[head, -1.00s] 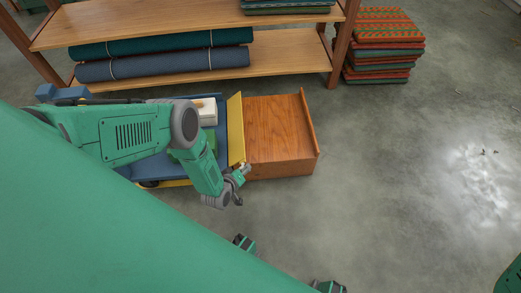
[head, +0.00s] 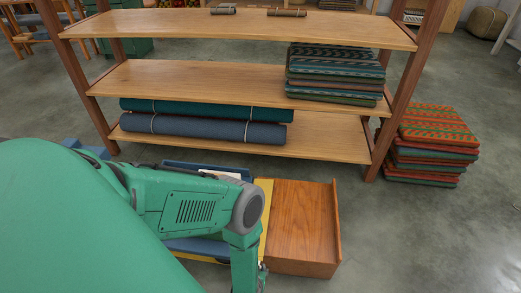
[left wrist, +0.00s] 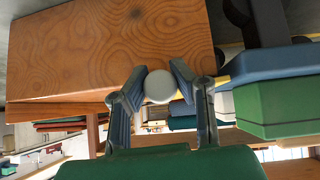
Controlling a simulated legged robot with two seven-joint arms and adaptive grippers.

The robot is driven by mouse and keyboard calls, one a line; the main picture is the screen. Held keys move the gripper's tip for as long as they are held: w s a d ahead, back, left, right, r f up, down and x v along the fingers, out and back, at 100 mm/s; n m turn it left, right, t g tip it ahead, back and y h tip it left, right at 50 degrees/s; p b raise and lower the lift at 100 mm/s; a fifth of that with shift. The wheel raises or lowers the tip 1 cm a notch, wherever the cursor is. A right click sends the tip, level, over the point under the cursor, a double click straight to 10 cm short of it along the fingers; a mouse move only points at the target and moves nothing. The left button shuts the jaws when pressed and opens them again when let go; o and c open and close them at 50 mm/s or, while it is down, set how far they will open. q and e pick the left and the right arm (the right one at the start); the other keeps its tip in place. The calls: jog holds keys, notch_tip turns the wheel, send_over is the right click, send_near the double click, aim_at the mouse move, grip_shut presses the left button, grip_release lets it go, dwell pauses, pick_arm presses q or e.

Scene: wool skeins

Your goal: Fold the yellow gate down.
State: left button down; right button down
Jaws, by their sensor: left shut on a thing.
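The yellow gate (head: 264,193) stands as a narrow upright panel between the blue cart (head: 205,246) and a wooden box. My forearm hides much of its near part. In the left wrist view my left gripper (left wrist: 157,82) is shut on a round white knob (left wrist: 160,87), with one finger on each side of it. Only a thin yellow edge (left wrist: 222,80) shows there beside the fingers, so how the knob joins the gate is hidden. In the head view the gripper is at the bottom edge, mostly cut off. My right gripper is out of view.
The wooden box (head: 302,222) with a raised right side stands against the gate's right. A wooden shelf (head: 330,135) with rolled cloth and folded textiles stands behind. A textile stack (head: 432,145) is on the floor at right. The floor beyond the box is clear.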

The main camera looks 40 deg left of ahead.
pick_arm(q)
jog(key=shift+s+d+f, duration=0.15)
jog(key=shift+s, duration=0.1)
jog(key=c, duration=1.3)
grip_release()
jog(key=shift+w, duration=0.1)
jog(key=shift+w+r, duration=0.1)
jog(key=shift+r, duration=0.2)
notch_tip(320, 180, up, 10)
jog(key=shift+f, duration=0.25)
